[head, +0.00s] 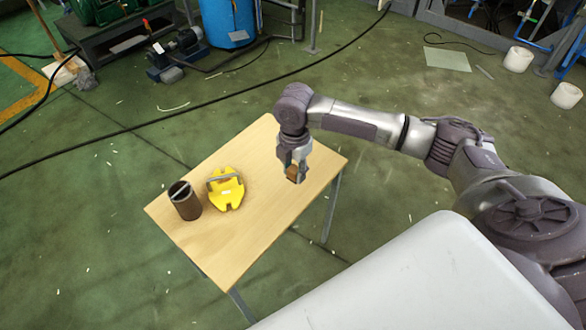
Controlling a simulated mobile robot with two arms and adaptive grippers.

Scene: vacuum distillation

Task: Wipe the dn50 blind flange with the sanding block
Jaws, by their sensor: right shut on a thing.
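My right gripper (295,171) reaches down over the far right part of the wooden table. It is shut on a small brown block (291,171), which looks like the sanding block. The gripper fingers hide part of it. The block is at or just above the tabletop; I cannot tell whether it touches anything. I cannot make out the dn50 blind flange; something dark shows by the fingertips but is too small to name. My left gripper is not in view.
The wooden table (238,253) also bears a yellow piece with a grey handle (228,198) and a dark brown open cylinder (187,207), both left of the gripper. The front of the table is clear. A black cable crosses the green floor behind it.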

